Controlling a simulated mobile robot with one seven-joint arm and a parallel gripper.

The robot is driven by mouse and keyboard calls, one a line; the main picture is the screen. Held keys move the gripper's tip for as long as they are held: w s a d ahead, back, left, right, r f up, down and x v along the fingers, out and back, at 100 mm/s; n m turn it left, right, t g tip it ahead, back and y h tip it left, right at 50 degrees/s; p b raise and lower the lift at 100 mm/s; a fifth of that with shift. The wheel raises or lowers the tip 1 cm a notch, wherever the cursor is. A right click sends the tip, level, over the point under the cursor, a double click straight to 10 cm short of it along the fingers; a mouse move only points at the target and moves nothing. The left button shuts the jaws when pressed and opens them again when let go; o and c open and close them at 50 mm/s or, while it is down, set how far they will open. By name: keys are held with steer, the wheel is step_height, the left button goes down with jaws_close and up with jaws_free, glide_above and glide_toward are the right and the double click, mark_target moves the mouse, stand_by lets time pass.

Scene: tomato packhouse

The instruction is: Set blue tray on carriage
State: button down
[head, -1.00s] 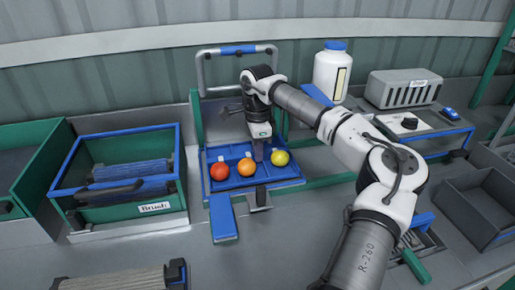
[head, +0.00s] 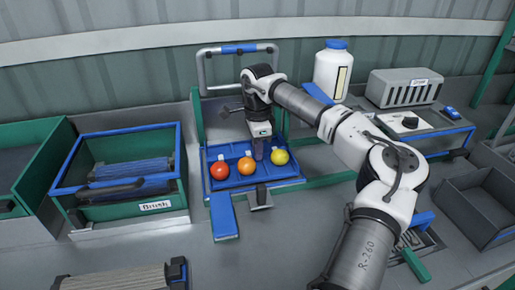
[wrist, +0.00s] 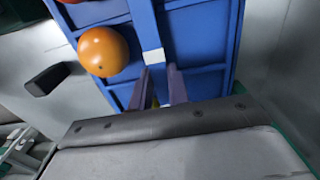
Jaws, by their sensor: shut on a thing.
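The blue tray (head: 292,175) is a shallow divided tray in the middle of the head view, holding a red, an orange and a yellow tomato. In the wrist view the tray (wrist: 205,65) fills the top, with the orange tomato (wrist: 103,51) left of the fingers. My gripper (head: 258,155) points down over the tray's middle, between the orange and yellow tomatoes. Its fingers (wrist: 160,88) are shut on the tray's raised middle divider, by a white patch; the exact grip is partly hidden. I cannot tell whether the tray touches what is under it. I cannot tell which part is the carriage.
A green frame with a grey-and-blue handle (head: 238,50) stands behind the tray. A blue bar (head: 223,216) and a dark block (head: 260,198) lie in front. A brush bin (head: 120,203) is left, a white bottle (head: 331,73) behind right, a grey bin (head: 480,208) far right.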

steer(key=shift+f+b, duration=0.3)
steer(key=shift+f, duration=0.25)
steer(key=c, duration=1.3)
jaws_free()
steer(key=shift+c, duration=1.4)
steer(key=shift+r, duration=0.1)
steer(key=shift+r+p, duration=2.55)
steer(key=shift+r, duration=0.9)
